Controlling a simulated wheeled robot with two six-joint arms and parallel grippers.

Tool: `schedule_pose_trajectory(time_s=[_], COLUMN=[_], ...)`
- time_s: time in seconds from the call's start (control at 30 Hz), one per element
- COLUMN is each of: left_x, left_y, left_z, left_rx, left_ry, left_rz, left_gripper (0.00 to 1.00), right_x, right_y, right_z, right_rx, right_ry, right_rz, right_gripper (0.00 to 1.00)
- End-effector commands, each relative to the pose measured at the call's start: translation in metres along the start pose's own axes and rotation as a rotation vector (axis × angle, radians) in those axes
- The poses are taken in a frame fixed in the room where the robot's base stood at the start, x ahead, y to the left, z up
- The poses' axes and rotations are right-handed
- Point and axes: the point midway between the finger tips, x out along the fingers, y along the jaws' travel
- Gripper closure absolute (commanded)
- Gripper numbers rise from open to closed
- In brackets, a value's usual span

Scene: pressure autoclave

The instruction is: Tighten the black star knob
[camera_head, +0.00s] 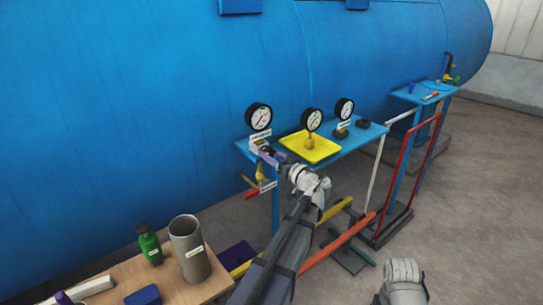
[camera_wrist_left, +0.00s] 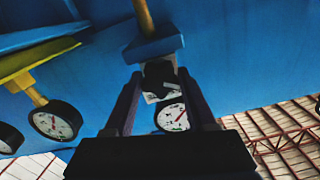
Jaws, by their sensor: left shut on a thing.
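My left gripper (camera_head: 268,156) reaches in at the left end of the blue shelf, just below the left gauge. In the left wrist view its fingers (camera_wrist_left: 159,76) are shut on a dark part, apparently the black star knob (camera_wrist_left: 158,72). The fingers stand on both sides of it, and its star shape cannot be made out. A white block and a gauge dial (camera_wrist_left: 173,117) show behind it. In the head view the gripper hides the knob.
The blue shelf (camera_head: 357,141) carries a left gauge (camera_head: 259,117), a middle gauge (camera_head: 312,119) over a yellow tray (camera_head: 322,153), and a right gauge (camera_head: 344,108). A red-handled valve (camera_head: 252,193) hangs below. The big blue tank (camera_head: 150,90) stands close behind. A grey cup (camera_head: 189,249) stands on a wooden table.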

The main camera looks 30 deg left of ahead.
Motion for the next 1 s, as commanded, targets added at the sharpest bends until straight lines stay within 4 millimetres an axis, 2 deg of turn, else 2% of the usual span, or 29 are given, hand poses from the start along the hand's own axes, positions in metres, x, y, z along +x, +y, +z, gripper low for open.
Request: schedule_pose_trajectory(time_s=[0.03,0.37,0.67,1.0], left_x=[-0.0001,-0.0002,-0.0002,-0.0002], left_y=[-0.0001,-0.0001,-0.0001,-0.0003], left_z=[0.0,0.0,0.0001,0.0001], left_rx=[0.0,0.0,0.041,0.285], left_ry=[0.0,0.0,0.0,0.0], left_rz=[0.0,0.0,0.0,0.0], left_gripper=[0.61,0.99,1.0,1.0], right_x=[0.0,0.0,0.0,-0.0001], right_y=[0.0,0.0,0.0,0.0], right_z=[0.0,0.0,0.0,0.0], right_rx=[0.0,0.0,0.0,0.0], right_ry=[0.0,0.0,0.0,0.0], right_rz=[0.0,0.0,0.0,0.0], right_gripper=[0.2,0.2,0.2,0.2])
